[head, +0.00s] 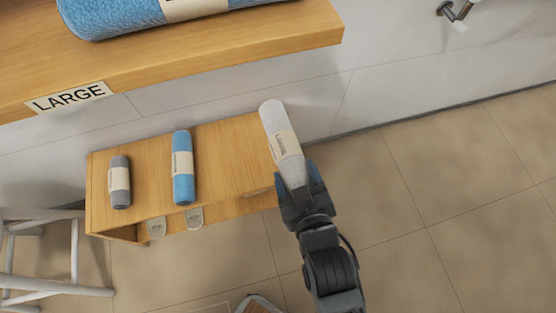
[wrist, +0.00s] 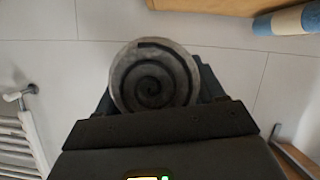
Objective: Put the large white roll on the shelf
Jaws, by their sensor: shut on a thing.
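The large white roll (head: 279,128) has a beige paper band and shows at the right end of the low wooden cart in the head view. My gripper (head: 300,187) is shut on its near end, and the roll points away from me. In the wrist view the roll's spiral end (wrist: 153,77) faces the camera between the fingers. The wooden shelf (head: 200,55) with a "LARGE" label (head: 68,97) is at the upper left. A large blue roll (head: 130,15) lies on it. The shelf and blue roll also show at the top right of the wrist view.
A small grey roll (head: 119,182) and a thinner blue roll (head: 182,165) are on the cart top (head: 225,150). A white stool (head: 45,285) stands at the lower left. A wall fixture (head: 455,12) is at the top right. The tiled floor at right is clear.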

